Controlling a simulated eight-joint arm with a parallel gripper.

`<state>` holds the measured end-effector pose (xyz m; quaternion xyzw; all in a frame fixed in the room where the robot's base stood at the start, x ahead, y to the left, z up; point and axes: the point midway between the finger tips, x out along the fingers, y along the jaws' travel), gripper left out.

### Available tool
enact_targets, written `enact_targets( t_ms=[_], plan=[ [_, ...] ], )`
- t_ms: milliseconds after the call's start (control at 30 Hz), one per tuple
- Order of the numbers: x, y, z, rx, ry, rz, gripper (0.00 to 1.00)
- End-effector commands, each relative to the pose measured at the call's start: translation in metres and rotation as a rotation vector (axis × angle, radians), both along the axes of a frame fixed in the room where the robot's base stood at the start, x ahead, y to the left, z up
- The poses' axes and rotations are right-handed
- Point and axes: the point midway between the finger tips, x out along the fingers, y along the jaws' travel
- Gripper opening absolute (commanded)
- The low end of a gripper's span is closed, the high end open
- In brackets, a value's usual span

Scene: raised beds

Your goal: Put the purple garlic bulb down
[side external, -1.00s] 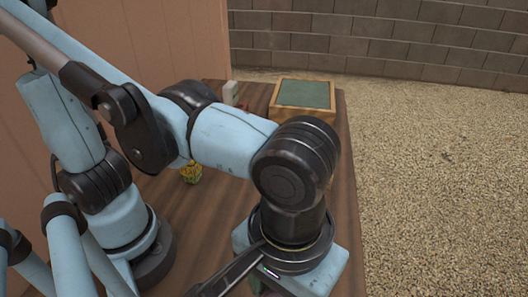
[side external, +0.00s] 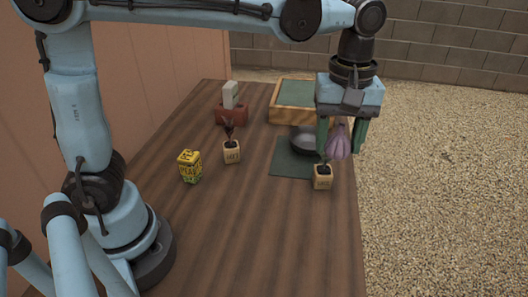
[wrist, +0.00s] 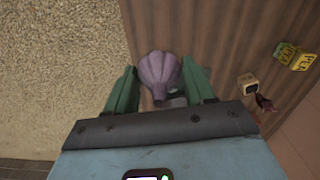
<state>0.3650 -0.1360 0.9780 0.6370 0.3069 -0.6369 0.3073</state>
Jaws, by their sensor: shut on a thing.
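The purple garlic bulb (side external: 340,140) is held between the green fingers of my gripper (side external: 341,137), raised above the right side of the wooden table (side external: 270,240). In the wrist view the bulb (wrist: 159,72) sits between the two fingers of my gripper (wrist: 160,92). A dark round bowl or pan (side external: 304,140) on a dark green mat (side external: 290,165) is just left of and below the gripper; the gripper partly hides it. I cannot tell how high the bulb is above the table.
A small labelled pot (side external: 322,178) stands below the gripper. Another pot with a dark plant (side external: 231,152), a yellow tin (side external: 190,166), a reddish-brown holder with a pale block (side external: 229,115) and a wooden-framed green box (side external: 290,115) stand around. The table's front is clear.

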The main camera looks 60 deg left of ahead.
Motion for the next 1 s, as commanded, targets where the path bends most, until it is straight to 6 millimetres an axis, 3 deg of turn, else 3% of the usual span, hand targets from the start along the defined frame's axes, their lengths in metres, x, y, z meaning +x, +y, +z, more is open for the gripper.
enact_targets(
  t_ms=[33,200,500,767,1000],
  plan=[
    [0.015,0.022,0.001,0.000,0.000,0.054,0.24],
    [0.049,0.091,0.002,0.000,0.000,0.203,0.24],
    [0.075,0.232,0.000,0.000,0.000,0.464,0.24],
    [0.057,0.359,-0.005,0.001,0.000,0.684,0.24],
    [0.009,0.465,-0.012,0.000,-0.001,0.873,0.24]
  ],
)
